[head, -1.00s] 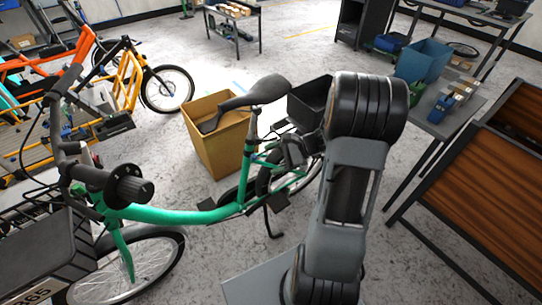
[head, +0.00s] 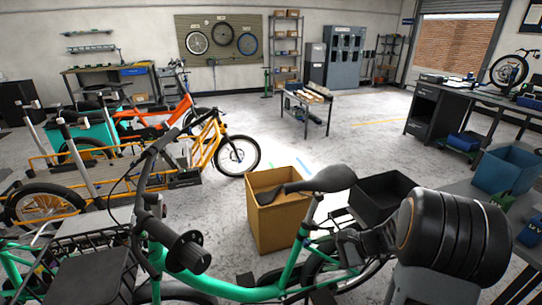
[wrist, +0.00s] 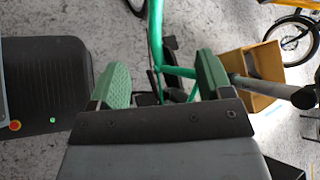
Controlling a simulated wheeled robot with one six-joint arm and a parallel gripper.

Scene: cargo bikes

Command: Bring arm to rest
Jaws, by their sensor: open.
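My arm (head: 455,240) rises at the lower right of the head view, bent at a dark, thick joint. My gripper (wrist: 163,80) shows in the wrist view with its two green finger pads apart and nothing between them. It points down past the green bike (head: 270,285), whose green frame (wrist: 157,40) shows beyond the fingers. In the head view the bike's dark saddle (head: 322,180) is left of my arm joint. I cannot tell from the wrist view how far the fingers are from the frame.
A cardboard box (head: 275,220) and a black bin (head: 385,197) stand on the floor behind the bike. A yellow cargo bike (head: 215,145) and an orange one (head: 165,125) are at left. A bench with a blue bin (head: 505,168) is at right. Open floor lies beyond.

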